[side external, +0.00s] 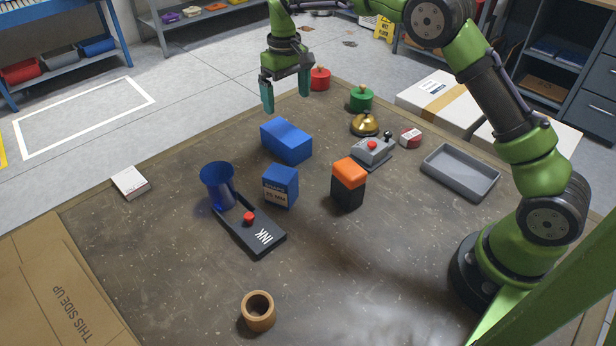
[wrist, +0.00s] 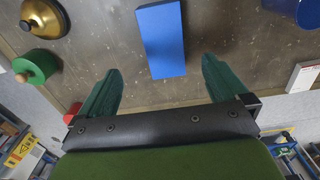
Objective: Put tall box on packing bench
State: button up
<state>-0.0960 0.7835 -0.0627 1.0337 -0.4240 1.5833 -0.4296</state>
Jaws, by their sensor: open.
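A plain blue box (side external: 286,141) lies on the brown work surface (side external: 190,285), left of the middle in the side view; it looks like the longest box. It also shows in the wrist view (wrist: 161,38), ahead of and between my fingers. My gripper (side external: 286,98) is open and empty, above and behind this box, fingers pointing down. A smaller blue box with a "25 MM" label (side external: 280,187) and an upright black box with an orange top (side external: 348,183) stand nearer the camera. I cannot tell for certain which one is the tall box.
A brass bell (side external: 365,124), grey switch box (side external: 371,150) and grey tray (side external: 460,172) are at right.

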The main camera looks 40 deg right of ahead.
aim_at(286, 132)
notch_tip(286, 132, down, 7)
jog(key=shift+r, duration=0.15)
jog(key=shift+a+f, duration=0.15)
jog(key=shift+f, duration=1.2)
jog(key=shift+a+f, duration=0.1)
jog(key=shift+f, duration=1.2)
jog(key=shift+w+r, duration=0.1)
jog(key=c, duration=1.4)
notch_tip(286, 132, up, 9)
jog(key=shift+f, duration=0.15)
jog(key=shift+r, duration=0.25)
jog(key=shift+s+d+f, duration=0.1)
jog(key=shift+s+d, duration=0.05)
jog(key=shift+s, duration=0.3)
jog(key=s+d+r, duration=0.2)
jog(key=s+r, duration=0.2)
jog(key=s, duration=0.4)
jog(key=s+d+r, duration=0.1)
jog(key=s+r, duration=0.3)
jog(key=s, duration=0.5)
jog(key=shift+d, duration=0.35)
